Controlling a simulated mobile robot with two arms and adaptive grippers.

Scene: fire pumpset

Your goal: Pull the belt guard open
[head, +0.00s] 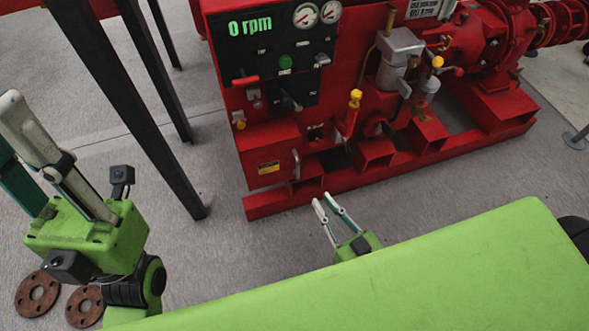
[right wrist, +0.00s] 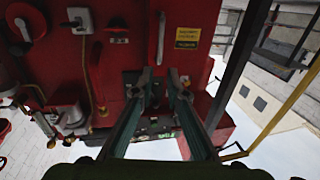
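The belt guard appears to be the red box-shaped cover (head: 268,158) with a yellow label, low on the left end of the red pumpset. It also shows in the right wrist view (right wrist: 190,14). A thin silver upright handle (head: 296,163) stands at its right edge; in the right wrist view the handle (right wrist: 161,38) is above the fingertips. My right gripper (head: 322,198) is open and empty, apart from the handle and below it in the head view. My left gripper (head: 8,115) is at the left edge, away from the pumpset; its fingertips are partly cut off.
Dark posts (head: 150,115) stand between my left arm and the pumpset. The red base rail (head: 330,190) runs along the floor by my right gripper. Rusty flanges (head: 38,294) lie on the floor at lower left. Levers and yellow-capped valves (head: 355,97) stick out right of the guard.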

